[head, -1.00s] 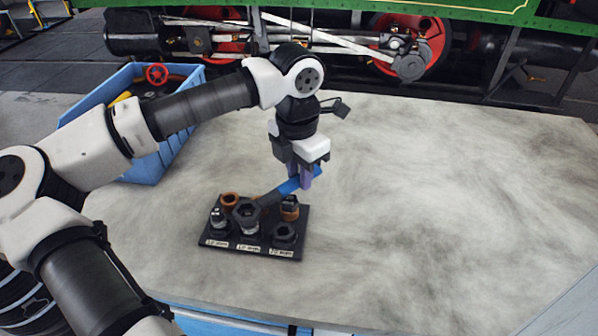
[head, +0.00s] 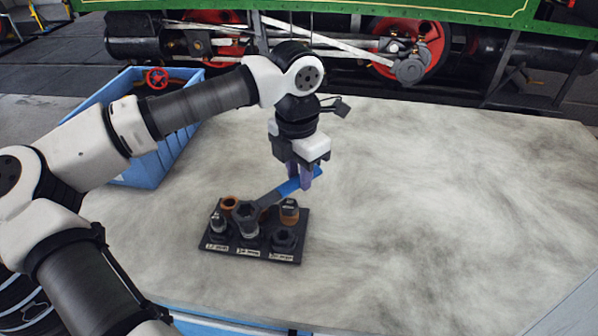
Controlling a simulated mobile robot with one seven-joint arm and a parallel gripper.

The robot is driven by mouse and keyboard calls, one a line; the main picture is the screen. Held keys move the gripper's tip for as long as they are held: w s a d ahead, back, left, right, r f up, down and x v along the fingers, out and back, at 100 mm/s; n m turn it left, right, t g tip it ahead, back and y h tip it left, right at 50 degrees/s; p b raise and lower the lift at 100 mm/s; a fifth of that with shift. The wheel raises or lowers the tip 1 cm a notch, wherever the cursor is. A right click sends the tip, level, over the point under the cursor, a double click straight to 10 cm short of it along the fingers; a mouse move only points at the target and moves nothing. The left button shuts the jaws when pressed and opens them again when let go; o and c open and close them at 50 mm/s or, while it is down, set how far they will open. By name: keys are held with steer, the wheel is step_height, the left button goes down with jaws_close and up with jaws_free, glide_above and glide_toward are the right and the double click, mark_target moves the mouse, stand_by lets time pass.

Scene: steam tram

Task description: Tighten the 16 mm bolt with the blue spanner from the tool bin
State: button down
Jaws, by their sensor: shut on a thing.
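My gripper (head: 304,180) is shut on the blue handle of the spanner (head: 286,189), above the table. The spanner slants down to the left, and its dark grey ring head (head: 247,211) is at the front middle bolt of a black bolt plate (head: 292,252). I cannot tell whether the ring is seated around that bolt's head or just above it. The plate has several bolts and white size labels along its front edge, too small to read surely. The blue tool bin (head: 152,172) stands at the back left, partly hidden behind my arm.
A red valve wheel (head: 157,78) shows at the bin's back rim. The grey tabletop (head: 430,210) is clear right of the plate. Locomotive wheels and rods (head: 410,60) run behind the table. Orange-brown fittings (head: 289,211) stand in the plate's back row.

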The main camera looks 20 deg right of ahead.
steer(key=shift+r+p, duration=0.6)
steer(key=shift+r, duration=0.9)
